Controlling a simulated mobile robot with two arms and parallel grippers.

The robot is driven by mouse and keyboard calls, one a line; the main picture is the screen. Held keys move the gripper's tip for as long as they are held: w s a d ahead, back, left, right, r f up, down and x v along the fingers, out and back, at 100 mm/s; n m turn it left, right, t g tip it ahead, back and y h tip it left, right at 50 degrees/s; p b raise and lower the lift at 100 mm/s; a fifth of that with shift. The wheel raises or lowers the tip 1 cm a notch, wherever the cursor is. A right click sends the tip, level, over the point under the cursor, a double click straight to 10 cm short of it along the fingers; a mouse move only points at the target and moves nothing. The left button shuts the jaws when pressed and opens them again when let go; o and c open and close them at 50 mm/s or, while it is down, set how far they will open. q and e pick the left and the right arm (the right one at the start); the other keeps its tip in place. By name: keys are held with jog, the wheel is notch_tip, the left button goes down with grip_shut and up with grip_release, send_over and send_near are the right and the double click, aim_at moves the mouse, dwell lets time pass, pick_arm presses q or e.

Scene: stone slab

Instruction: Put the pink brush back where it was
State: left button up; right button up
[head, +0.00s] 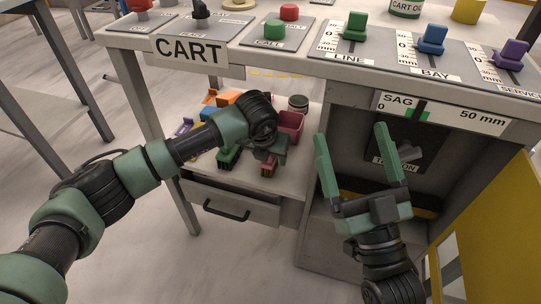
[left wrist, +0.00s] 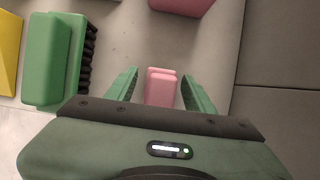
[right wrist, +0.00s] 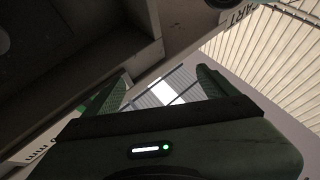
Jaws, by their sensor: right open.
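The pink brush (head: 268,170) is on the shelf of the cart, mostly hidden behind my left gripper (head: 274,154) in the head view. In the left wrist view the pink block of the brush (left wrist: 160,88) shows between the two fingers of my left gripper (left wrist: 160,86). Gaps show on both sides of it, so the gripper is open and not closed on it. My right gripper (head: 351,134) is open and empty in front of the cart's dark recess. The right wrist view shows nothing between its fingers at close range.
A green brush (left wrist: 48,60) with black bristles lies left of the pink one. Orange, purple and other items crowd the shelf's left. A drawer (head: 235,202) sits below; the cart top (head: 290,60) overhangs.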

pick_arm(q)
jog(key=shift+s+r, duration=0.1)
jog(key=shift+r, duration=0.25)
jog(key=p+v, duration=0.2)
jog(key=v, duration=0.4)
jog(key=shift+a+r, duration=0.1)
jog(key=shift+r, duration=0.1)
jog(key=shift+s+r, duration=0.2)
pick_arm(e)
notch_tip(320, 180, down, 9)
jog(key=w+g+h, duration=0.2)
jog(key=g, duration=0.3)
jog(key=shift+w+d+g, duration=0.25)
jog(key=shift+w+g, duration=0.15)
